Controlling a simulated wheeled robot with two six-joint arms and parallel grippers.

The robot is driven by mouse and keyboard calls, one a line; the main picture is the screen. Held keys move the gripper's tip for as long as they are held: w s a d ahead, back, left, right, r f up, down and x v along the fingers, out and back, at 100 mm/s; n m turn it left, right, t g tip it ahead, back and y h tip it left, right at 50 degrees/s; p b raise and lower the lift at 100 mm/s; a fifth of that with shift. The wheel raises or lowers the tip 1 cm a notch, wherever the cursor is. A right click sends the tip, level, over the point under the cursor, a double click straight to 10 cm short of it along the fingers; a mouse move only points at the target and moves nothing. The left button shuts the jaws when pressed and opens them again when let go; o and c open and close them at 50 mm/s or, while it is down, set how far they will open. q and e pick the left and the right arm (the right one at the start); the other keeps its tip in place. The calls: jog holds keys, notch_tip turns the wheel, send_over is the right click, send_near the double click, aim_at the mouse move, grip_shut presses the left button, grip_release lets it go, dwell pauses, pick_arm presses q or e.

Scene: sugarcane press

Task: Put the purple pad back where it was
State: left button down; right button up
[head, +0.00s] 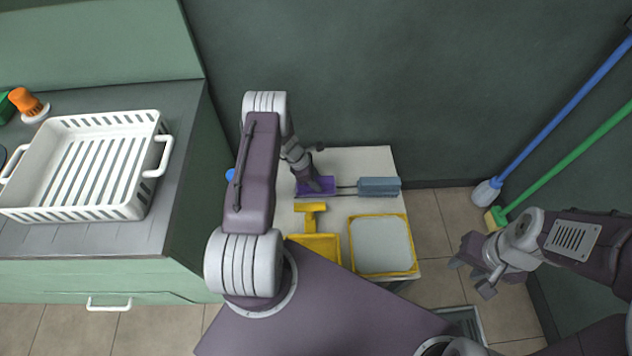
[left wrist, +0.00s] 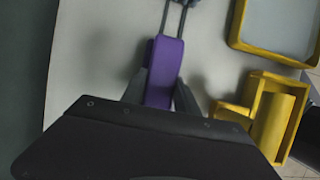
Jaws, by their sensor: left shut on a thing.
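The purple pad (head: 318,186) is at the back of the small white table (head: 362,160). In the left wrist view the purple pad (left wrist: 162,70) lies between the two fingers of my left gripper (left wrist: 160,95). In the head view my left gripper (head: 312,182) is shut on the pad, and its fingers hide part of it. Whether the pad touches the tabletop is unclear. Two thin rods run from beside the pad to a grey-blue block (head: 379,187) on its right. My right gripper (head: 474,272) is empty, with its fingers apart, above the floor right of the table.
A yellow scoop-like piece (head: 313,243) and a yellow-rimmed tray (head: 381,217) take up the front of the table. A white basket (head: 140,209) stands on the left counter. A blue-handled mop (head: 560,120) and a green-handled broom (head: 570,165) lean at the right.

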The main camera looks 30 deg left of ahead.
pick_arm(q)
jog(key=shift+f+b, duration=0.3)
jog(key=shift+b, duration=0.05)
jog(key=c, duration=0.9)
grip_release()
jog(key=shift+r, duration=0.15)
